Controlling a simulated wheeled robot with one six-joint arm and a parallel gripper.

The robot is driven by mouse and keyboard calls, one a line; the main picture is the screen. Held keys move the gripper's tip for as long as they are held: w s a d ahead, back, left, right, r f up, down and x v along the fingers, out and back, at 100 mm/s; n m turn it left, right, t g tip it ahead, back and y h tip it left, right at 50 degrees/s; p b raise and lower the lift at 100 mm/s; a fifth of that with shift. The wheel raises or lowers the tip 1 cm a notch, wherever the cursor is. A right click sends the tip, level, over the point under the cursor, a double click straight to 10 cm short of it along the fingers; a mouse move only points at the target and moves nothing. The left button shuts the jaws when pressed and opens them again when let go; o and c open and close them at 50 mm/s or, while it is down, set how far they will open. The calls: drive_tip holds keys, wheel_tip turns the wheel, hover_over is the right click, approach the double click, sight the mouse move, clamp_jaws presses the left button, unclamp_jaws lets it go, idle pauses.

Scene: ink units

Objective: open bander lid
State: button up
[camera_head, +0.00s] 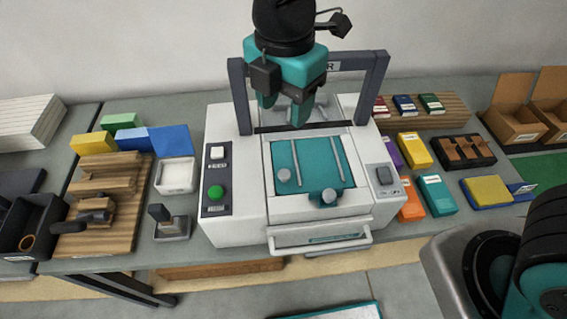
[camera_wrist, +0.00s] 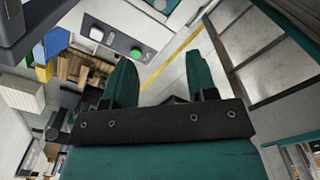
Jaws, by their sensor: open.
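The bander (camera_head: 235,215) is a white machine on the table, in the middle of the head view. A dark grey arch (camera_head: 379,75) stands over its rear. A teal panel (camera_head: 315,170) with two pale bars and round knobs is set in its top; I cannot tell which part is the lid or whether it is shut.
A control strip with a green button (camera_head: 216,192) is on the machine's left side. A front handle (camera_head: 320,239) sticks out. Wooden blocks (camera_head: 95,215) and a small tray (camera_head: 177,175) stand left; coloured boxes (camera_head: 437,194) and cardboard bins (camera_head: 515,125) stand right.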

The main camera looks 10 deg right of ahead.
sight(284, 173)
wheel_tip(284, 173, down, 17)
drive_tip(key=p, duration=0.3)
clamp_jaws()
